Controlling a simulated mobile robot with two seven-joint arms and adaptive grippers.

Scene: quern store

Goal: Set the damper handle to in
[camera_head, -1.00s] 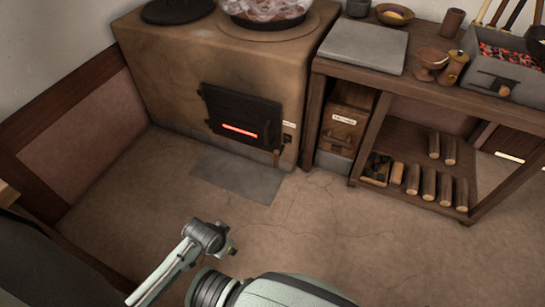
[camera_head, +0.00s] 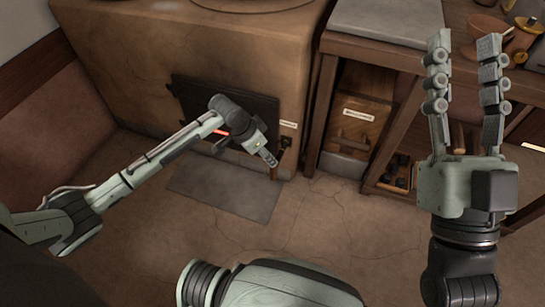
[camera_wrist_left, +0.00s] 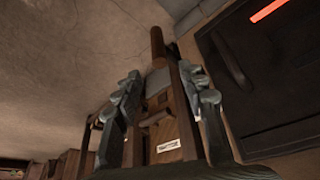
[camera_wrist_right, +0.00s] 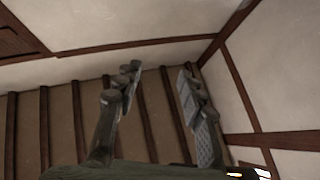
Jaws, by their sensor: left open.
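The damper handle is a short wooden rod (camera_wrist_left: 157,42) pointing down at the lower right of the stove front. In the head view a small label (camera_head: 288,124) and dark fitting (camera_head: 286,142) sit above it, and my left gripper hides most of it. My left gripper (camera_head: 269,158) is in front of the stove at this handle. In the left wrist view its fingers (camera_wrist_left: 160,72) are apart with the rod between or just beyond their tips; contact cannot be told. My right gripper (camera_head: 463,42) is raised at the right, open and empty.
The stove (camera_head: 190,55) has a dark door (camera_head: 190,95) with a glowing slot close to my left gripper. A wooden bench (camera_head: 385,52) with a labelled box (camera_head: 357,117) stands right of it. A grey floor slab (camera_head: 225,188) lies in front; the floor there is clear.

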